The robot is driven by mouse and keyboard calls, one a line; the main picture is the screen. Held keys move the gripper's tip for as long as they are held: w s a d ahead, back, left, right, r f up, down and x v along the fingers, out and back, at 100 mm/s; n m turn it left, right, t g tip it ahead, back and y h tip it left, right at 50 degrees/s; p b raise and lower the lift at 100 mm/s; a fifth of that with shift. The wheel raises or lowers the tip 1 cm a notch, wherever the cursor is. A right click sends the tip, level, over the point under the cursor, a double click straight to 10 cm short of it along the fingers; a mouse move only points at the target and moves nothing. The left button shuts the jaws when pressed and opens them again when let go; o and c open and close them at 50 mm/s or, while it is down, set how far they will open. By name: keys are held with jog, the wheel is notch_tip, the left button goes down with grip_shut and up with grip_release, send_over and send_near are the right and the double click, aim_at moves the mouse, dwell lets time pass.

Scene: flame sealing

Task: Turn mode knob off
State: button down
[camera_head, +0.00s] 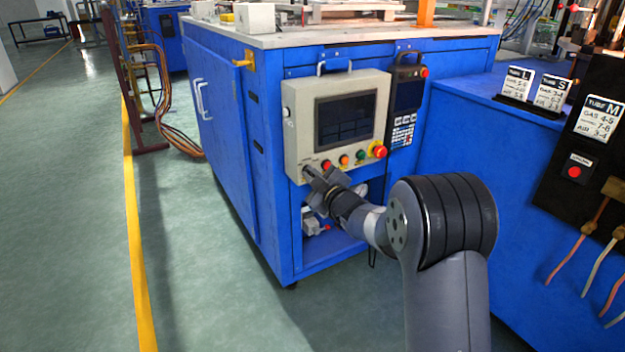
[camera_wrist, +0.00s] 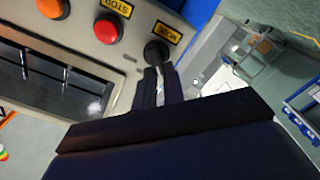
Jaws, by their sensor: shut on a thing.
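The beige control panel (camera_head: 292,118) is on the front of the blue machine cabinet (camera_head: 232,140). The black mode knob (camera_wrist: 154,50), under its yellow MODE label (camera_wrist: 167,32), is at the panel's corner in the wrist view. My gripper (camera_head: 310,174) is at the panel's lower left corner in the head view and covers most of the knob there. In the wrist view my gripper (camera_wrist: 160,72) has its two dark fingers close together, shut on the knob. The knob's exact angle cannot be told.
Beside the knob are a red STOP button (camera_wrist: 108,28), an orange button (camera_head: 344,160), a green button (camera_head: 361,155) and a red emergency button (camera_head: 378,150). A dark screen (camera_head: 345,118) is above them. A handheld pendant (camera_head: 406,95) hangs to the right. Open floor (camera_head: 70,200) lies left.

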dwell(0.4)
jog(key=c, duration=1.5)
grip_release()
jog(key=shift+s, duration=0.1)
jog(key=p+v, duration=0.2)
jog(key=v, duration=0.8)
jog(key=shift+s+d, duration=0.25)
jog(key=shift+d, duration=0.05)
jog(key=shift+w+a, duration=0.1)
jog(key=b+x, duration=0.2)
jog(key=x, duration=0.8)
jog(key=shift+a, duration=0.1)
jog(key=shift+w+a, duration=0.15)
jog(key=shift+w, duration=0.1)
